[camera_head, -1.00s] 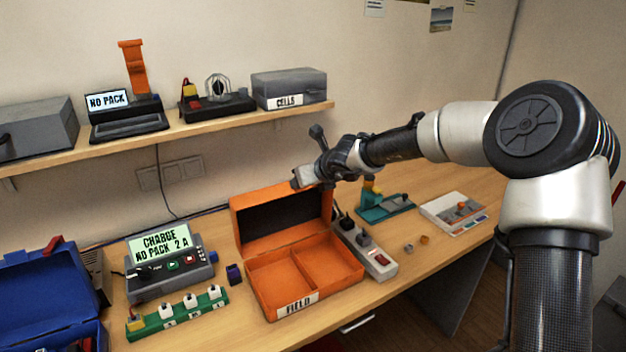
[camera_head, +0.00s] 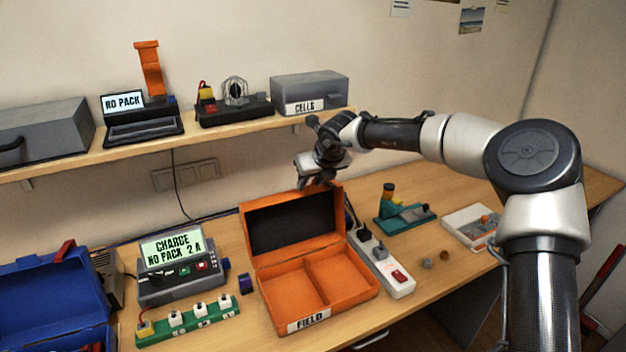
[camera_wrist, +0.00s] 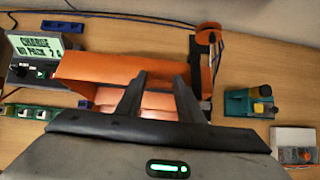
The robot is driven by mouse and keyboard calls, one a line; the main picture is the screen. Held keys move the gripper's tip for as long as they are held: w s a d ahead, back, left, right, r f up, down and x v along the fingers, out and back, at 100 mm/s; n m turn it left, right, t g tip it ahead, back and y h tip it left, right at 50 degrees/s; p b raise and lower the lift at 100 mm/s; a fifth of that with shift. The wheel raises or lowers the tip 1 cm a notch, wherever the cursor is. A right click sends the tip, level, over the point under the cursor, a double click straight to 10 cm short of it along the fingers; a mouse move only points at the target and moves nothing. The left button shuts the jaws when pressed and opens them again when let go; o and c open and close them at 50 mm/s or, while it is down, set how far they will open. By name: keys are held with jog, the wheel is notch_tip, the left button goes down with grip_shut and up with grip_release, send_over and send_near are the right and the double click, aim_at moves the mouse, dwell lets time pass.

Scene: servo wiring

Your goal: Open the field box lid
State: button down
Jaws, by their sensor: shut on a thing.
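The orange field box (camera_head: 311,322) stands on the bench with two empty compartments and a FIELD label at its front. Its lid (camera_head: 262,208) stands open and upright at the back, with a dark inside. My gripper (camera_head: 318,184) is at the lid's top edge, right of its middle, pointing down. In the wrist view the lid (camera_wrist: 100,70) runs across toward my two fingers (camera_wrist: 158,90), which stand apart. The exact contact between fingers and lid is hard to see.
A power strip (camera_head: 385,262) lies close along the box's right side. A charger (camera_head: 178,268) and green strip (camera_head: 190,322) are to the left, with a blue case (camera_head: 50,290) beyond. The shelf (camera_head: 230,128) is above and behind. A teal device (camera_head: 407,216) stands at right.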

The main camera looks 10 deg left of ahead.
jog(key=shift+a+r, duration=0.1)
jog(key=c, duration=1.2)
grip_release()
jog(key=v, duration=1.7)
jog(key=shift+s+r, duration=0.1)
